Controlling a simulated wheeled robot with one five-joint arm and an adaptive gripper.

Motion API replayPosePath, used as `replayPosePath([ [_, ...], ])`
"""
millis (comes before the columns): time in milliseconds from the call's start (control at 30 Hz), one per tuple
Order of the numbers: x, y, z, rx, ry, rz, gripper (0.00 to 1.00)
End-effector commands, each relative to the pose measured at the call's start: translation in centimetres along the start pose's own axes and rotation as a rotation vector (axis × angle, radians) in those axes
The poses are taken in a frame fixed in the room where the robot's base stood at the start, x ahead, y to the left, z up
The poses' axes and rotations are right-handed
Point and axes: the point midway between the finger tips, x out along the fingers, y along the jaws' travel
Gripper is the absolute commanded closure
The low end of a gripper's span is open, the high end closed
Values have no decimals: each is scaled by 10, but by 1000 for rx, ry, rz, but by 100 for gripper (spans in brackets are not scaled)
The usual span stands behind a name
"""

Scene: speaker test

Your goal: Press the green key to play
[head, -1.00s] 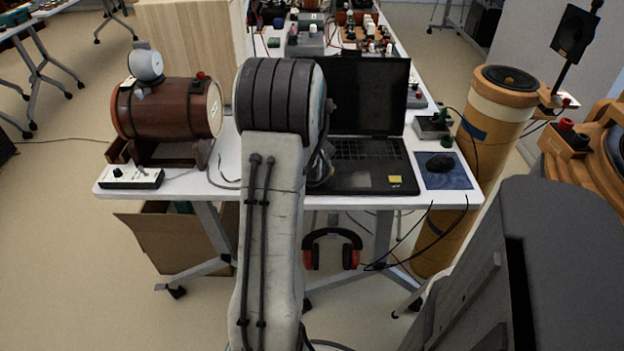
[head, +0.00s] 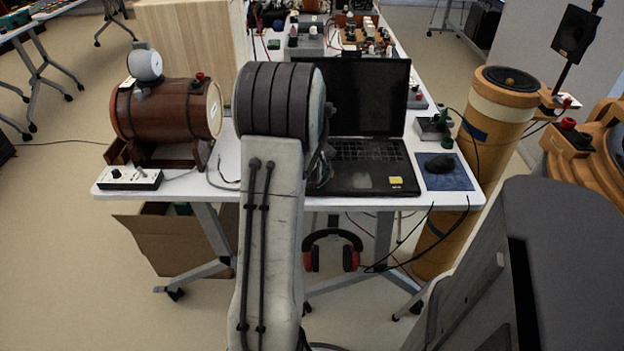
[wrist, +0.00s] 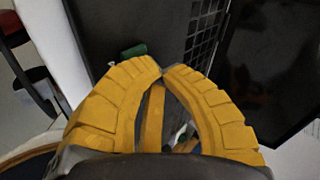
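A small green piece (wrist: 133,50), probably the green key, lies at the edge of a dark flat surface in the wrist view, just beyond my fingertips and a little to their left. My gripper (wrist: 162,72) has thick yellow fingers that curve inward, with their tips together and nothing visible held. I cannot tell if the tips touch anything below. The laptop (head: 368,100) stands open on the white table; its keyboard (wrist: 203,32) and dark screen (wrist: 270,60) show in the wrist view. In the head view my arm hides the gripper and the laptop's left part.
A wooden barrel (head: 165,108) on a stand and a small switch box (head: 130,178) are at the table's left. A mouse (head: 439,164) lies on a blue pad right of the laptop. A tall tan cylinder (head: 490,115) stands right. Headphones (head: 332,248) hang below the front edge.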

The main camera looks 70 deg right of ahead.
Motion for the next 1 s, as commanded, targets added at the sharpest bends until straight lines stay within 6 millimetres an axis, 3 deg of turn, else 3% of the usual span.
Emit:
replayPosePath([
  [567,2,2,1,0,0,0,100],
  [1000,-8,-8,-3,0,0,0,100],
])
